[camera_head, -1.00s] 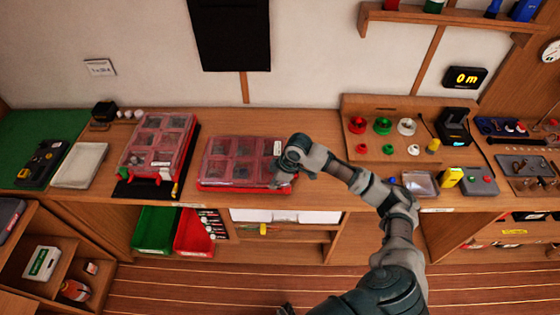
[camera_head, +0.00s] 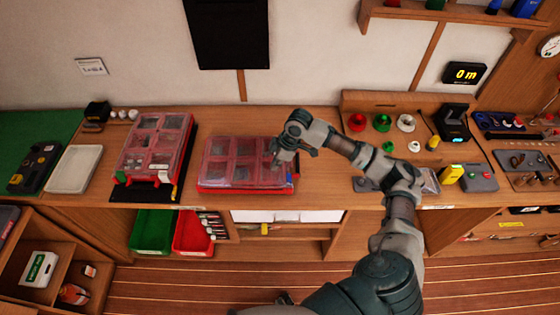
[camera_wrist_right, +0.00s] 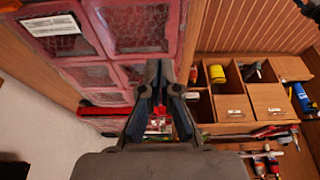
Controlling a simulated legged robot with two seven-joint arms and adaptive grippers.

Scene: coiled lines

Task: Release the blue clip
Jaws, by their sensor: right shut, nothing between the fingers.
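A red-framed case with a clear compartment lid (camera_head: 228,179) lies on the bench in the head view. Its lid and red frame also fill the upper left of the right wrist view (camera_wrist_right: 131,22). My right gripper (camera_head: 280,158) is over the case's right end, shut and empty. In the wrist view its fingers (camera_wrist_right: 158,68) point along the case's edge, with a small red part (camera_wrist_right: 160,110) showing between them. I cannot make out a blue clip; the gripper may hide it. My left gripper is not in view.
A second red case (camera_head: 152,145) stands to the left on a dark mat, beside a pale tray (camera_head: 75,168). Coloured spools (camera_head: 382,123) and a yellow block (camera_head: 449,175) are to the right. Green (camera_head: 153,232) and red (camera_head: 192,232) bins sit below the bench.

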